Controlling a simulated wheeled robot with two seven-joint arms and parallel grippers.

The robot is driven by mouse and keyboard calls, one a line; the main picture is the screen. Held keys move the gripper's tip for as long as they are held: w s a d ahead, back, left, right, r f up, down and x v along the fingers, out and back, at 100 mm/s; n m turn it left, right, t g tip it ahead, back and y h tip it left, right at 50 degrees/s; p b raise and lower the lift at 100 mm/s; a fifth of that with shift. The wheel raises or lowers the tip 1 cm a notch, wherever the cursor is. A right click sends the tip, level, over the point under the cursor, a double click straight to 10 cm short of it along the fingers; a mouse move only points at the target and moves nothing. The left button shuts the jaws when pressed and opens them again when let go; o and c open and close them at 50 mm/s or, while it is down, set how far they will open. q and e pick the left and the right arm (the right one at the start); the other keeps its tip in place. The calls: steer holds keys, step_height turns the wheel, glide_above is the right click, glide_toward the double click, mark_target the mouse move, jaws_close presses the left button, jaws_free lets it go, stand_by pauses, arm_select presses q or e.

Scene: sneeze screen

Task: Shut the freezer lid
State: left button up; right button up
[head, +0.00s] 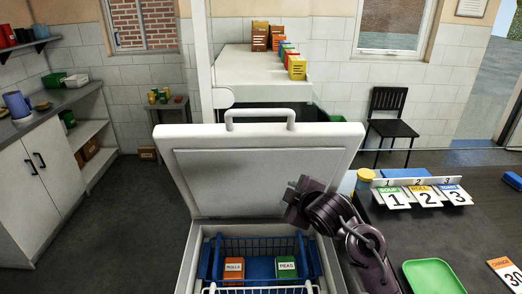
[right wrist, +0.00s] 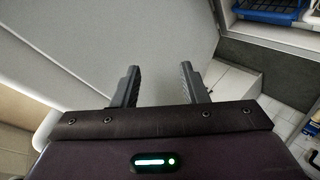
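The white freezer lid (head: 260,170) stands raised at the back of the freezer in the head view, with a white handle (head: 259,113) along its top edge. The open freezer (head: 192,262) below it holds a blue wire basket (head: 258,244). My right gripper (head: 296,205) is in front of the lid's right side. In the right wrist view my right gripper (right wrist: 160,84) has its two fingers apart with nothing between them, and the pale lid (right wrist: 130,40) fills much of the view beyond them. I cannot tell whether they touch. My left gripper is not in view.
A rolls box (head: 234,269) and a peas box (head: 286,267) are in the basket. A dark counter (head: 395,235) at right holds numbered cards (head: 424,196), a yellow-lidded jar (head: 364,180) and a green tray (head: 433,276). Open floor (head: 120,210) lies to the left.

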mark_target(263, 113)
steer(key=w+a+r+n+t+y, duration=0.1)
steer(key=w+a+r+n+t, duration=0.15)
steer(key=r, duration=0.75)
steer(key=w+a+r+n+t+y, duration=0.15)
steer(key=r+n, duration=0.25)
steer(key=r, duration=0.6)
steer(key=shift+g, duration=0.5)
steer(key=p+x, duration=0.1)
steer(key=x, duration=0.1)
steer(key=p+x, duration=0.1)
steer(key=x, duration=0.1)
steer(key=p+x, duration=0.1)
steer(key=x, duration=0.1)
steer(key=shift+w+a+f+p, duration=0.2)
steer(key=shift+a+f+p, duration=0.1)
steer(key=shift+a+p, duration=0.15)
steer(key=shift+c, duration=0.2)
jaws_close()
